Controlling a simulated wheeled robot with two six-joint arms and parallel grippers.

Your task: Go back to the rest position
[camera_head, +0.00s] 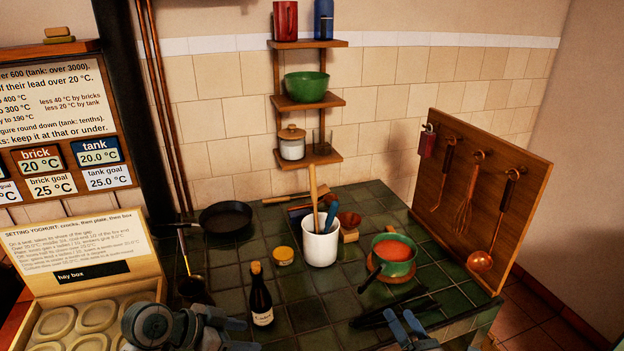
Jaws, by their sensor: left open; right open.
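My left gripper (219,322) is at the bottom of the head view, left of centre. It is open and nothing shows between its fingers. It is near the left side of a dark corked bottle (261,300); whether they touch cannot be told. My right gripper (406,321) is at the bottom, right of centre, with its blue fingers pointing up. It is open and empty, close to a dark flat rack-like object (372,318) on the green tiles. Most of both arms is cut off by the lower edge.
A hay box (95,287) stands left, a utensil board (520,190) right.

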